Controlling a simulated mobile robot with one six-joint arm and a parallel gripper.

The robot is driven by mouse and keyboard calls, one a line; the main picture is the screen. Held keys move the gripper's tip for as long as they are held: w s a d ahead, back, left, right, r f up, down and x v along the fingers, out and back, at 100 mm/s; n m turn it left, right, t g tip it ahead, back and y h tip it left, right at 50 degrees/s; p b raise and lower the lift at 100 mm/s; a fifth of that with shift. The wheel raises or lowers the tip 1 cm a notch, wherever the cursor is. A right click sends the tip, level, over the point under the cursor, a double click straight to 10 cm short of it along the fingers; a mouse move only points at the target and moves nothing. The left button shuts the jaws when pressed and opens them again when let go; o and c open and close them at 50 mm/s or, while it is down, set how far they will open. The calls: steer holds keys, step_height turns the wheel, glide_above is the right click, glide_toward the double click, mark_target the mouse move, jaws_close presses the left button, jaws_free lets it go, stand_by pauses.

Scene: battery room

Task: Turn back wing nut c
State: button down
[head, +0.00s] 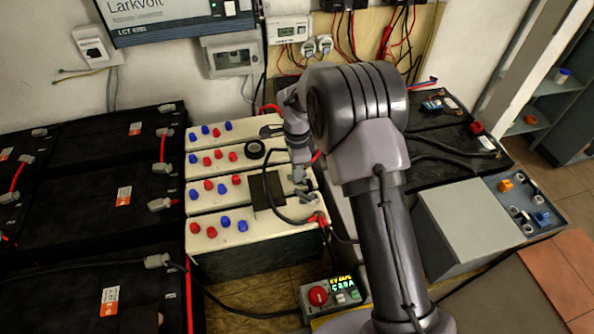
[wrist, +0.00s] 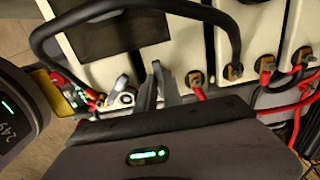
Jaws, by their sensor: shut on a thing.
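My gripper (wrist: 156,85) points down at the terminal row along the edge of the white-topped batteries (wrist: 186,40). Its two fingers are close together, shut on a small part taken to be wing nut c, which they mostly hide. Just left of the fingers is a silvery, wing-shaped metal fitting (wrist: 122,93), apart from the red-cabled terminal (wrist: 196,78) on their right. In the head view my gripper (head: 301,180) is at the right end of the white batteries (head: 222,178), partly covered by my arm. The letter of the nut cannot be read.
A black cable (wrist: 37,40) arches close by on the left, and other red and black cables (wrist: 265,65) lie right. Black batteries (head: 80,180) fill the left; a grey box (head: 465,225) stands right.

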steer(key=c, duration=1.8)
jaws_free()
steer(key=shift+o, duration=0.2)
step_height(320, 180, up, 18)
steer(key=p, duration=0.6)
steer(key=shift+f, duration=0.2)
